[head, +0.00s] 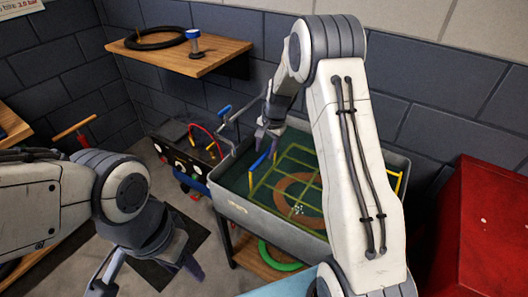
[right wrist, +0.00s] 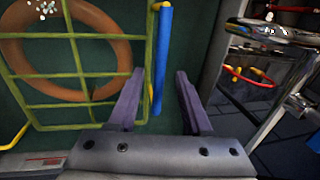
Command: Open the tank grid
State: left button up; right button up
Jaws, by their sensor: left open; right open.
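The grey tank (head: 262,213) stands against the back wall. The yellow-green tank grid (head: 285,171) lies across its inside, apparently flat, and also shows in the right wrist view (right wrist: 85,79). A blue handle (head: 261,161) is on the grid's left edge. My right gripper (head: 268,138) is open above the tank's left part, close to the handle. In the right wrist view, the blue handle (right wrist: 162,60) appears between my two fingers; I cannot tell whether they touch it. My right forearm hides the tank's right part. My left gripper (head: 148,277) is open and empty, low at the left.
An orange-brown ring (head: 285,205) lies under the grid. A chrome faucet (right wrist: 275,35) is beside the tank's left side. A toolbox (head: 190,160) stands left of the tank. A wooden shelf (head: 180,58) is above, and a red cabinet (head: 480,225) is at right.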

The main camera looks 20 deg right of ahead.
jog(key=shift+w+a+f, duration=0.15)
jog(key=shift+f, duration=0.75)
grip_shut()
dwell(0.9)
